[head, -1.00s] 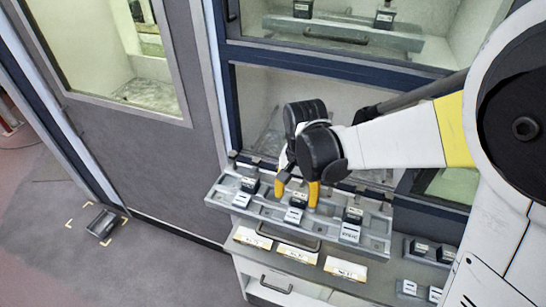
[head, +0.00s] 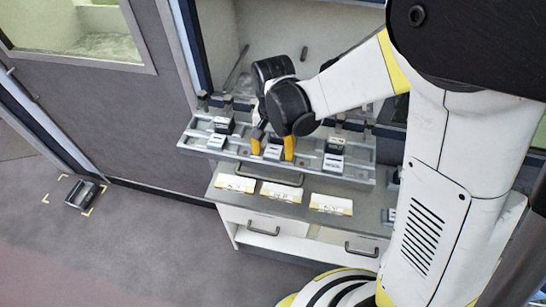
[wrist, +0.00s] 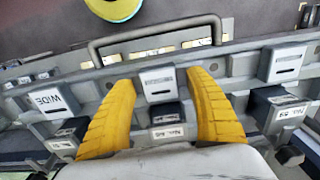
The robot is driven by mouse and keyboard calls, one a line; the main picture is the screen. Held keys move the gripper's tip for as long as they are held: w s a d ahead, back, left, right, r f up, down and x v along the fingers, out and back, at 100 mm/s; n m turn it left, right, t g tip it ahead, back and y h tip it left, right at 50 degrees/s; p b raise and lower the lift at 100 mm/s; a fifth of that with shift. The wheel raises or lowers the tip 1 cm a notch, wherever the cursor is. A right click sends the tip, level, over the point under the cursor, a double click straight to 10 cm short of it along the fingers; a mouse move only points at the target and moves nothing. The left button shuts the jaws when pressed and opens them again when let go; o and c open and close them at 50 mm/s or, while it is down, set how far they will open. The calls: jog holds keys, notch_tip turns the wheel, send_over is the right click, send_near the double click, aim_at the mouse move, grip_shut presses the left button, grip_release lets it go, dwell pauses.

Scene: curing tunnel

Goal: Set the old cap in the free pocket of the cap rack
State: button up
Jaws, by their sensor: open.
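A long grey tray (head: 350,177) with a pull handle holds dark blocks with pale labelled faces; I cannot tell which, if any, is the old cap, or whether this tray is the cap rack. My gripper (head: 272,147) hangs over its middle with yellow fingers spread. In the wrist view my gripper (wrist: 162,118) is open, one finger on each side of a dark labelled block (wrist: 167,132) and a pale-faced piece (wrist: 158,84). No grip on either shows. A block marked "No. 59" (wrist: 278,106) stands to the right, and a "WIDE" piece (wrist: 52,100) to the left.
A cabinet below has several yellow-white labels (head: 331,204) along its top and drawers with handles (head: 263,229). A dark object (head: 82,194) lies on the floor inside corner marks. The floor at left is otherwise clear. A yellow round thing (wrist: 113,8) shows in the wrist view.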

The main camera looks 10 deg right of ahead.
aim_at(273, 151)
jog(key=c, duration=1.3)
notch_tip(273, 151, up, 6)
jog(key=p, duration=0.4)
jog(key=shift+s+r, duration=0.1)
